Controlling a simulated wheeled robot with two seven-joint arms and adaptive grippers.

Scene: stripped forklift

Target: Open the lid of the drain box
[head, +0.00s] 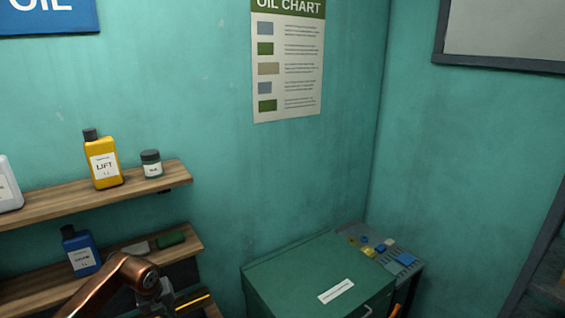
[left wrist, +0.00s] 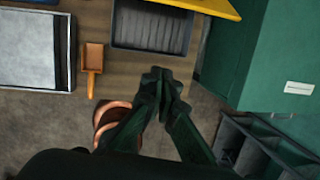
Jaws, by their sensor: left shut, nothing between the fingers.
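A green box (head: 310,262) with a flat, closed top stands against the wall at the lower right of the head view. I take it for the drain box. A white label (head: 336,291) lies on its top, and part of a handle (head: 367,311) shows at its front edge. A green box with a white label also shows at the right of the left wrist view (left wrist: 240,55). My left gripper (left wrist: 163,80) is shut and empty, to the left of that box and apart from it. In the head view its arm reaches in at the lower left. My right gripper is out of view.
Wooden shelves (head: 140,183) on the left hold a yellow bottle (head: 104,162), a small jar (head: 151,164) and a blue bottle (head: 80,251). A grey tray (left wrist: 150,28) and an orange scoop (left wrist: 92,65) lie near my left gripper. A grey compartmented rack (left wrist: 265,145) stands at lower right.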

